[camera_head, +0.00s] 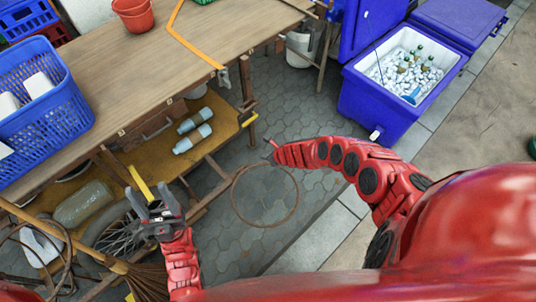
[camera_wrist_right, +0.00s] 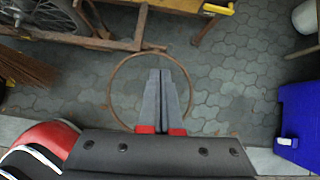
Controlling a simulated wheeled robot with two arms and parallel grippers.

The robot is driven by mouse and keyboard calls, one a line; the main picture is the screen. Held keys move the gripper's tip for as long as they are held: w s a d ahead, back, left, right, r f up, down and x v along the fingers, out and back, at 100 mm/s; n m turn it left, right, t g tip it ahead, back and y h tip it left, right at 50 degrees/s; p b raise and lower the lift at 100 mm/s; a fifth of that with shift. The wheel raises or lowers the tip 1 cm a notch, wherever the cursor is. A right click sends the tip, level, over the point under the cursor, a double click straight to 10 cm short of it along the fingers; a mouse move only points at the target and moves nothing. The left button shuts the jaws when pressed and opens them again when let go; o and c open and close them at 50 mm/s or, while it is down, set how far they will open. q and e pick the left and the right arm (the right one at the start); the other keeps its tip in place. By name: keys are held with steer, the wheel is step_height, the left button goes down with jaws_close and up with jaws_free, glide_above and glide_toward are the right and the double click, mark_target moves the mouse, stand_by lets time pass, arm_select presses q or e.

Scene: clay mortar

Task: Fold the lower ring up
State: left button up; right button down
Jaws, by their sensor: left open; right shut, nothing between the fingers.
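The lower ring is a thin rusty-brown hoop (camera_head: 297,200) lying out roughly flat above the paving, beside the wooden workbench's lower frame. It also shows in the right wrist view (camera_wrist_right: 109,88), its far edge close to a wooden beam; I cannot tell how it is joined. My right gripper (camera_head: 271,143) is shut and empty; in the head view its tip is just beyond the ring's far edge. In the right wrist view its fingers (camera_wrist_right: 160,71) overlap the ring's opening, and contact cannot be told. My left gripper (camera_head: 151,200) is open and empty, left of the ring.
A broom (camera_head: 148,280) stands lower left. A blue cooler (camera_head: 385,110) is upper right. Paving around the ring is clear.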

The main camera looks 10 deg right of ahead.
steer(key=shift+s+d+r, duration=0.2)
steer(key=shift+s+d, duration=0.05)
steer(key=shift+s, duration=0.15)
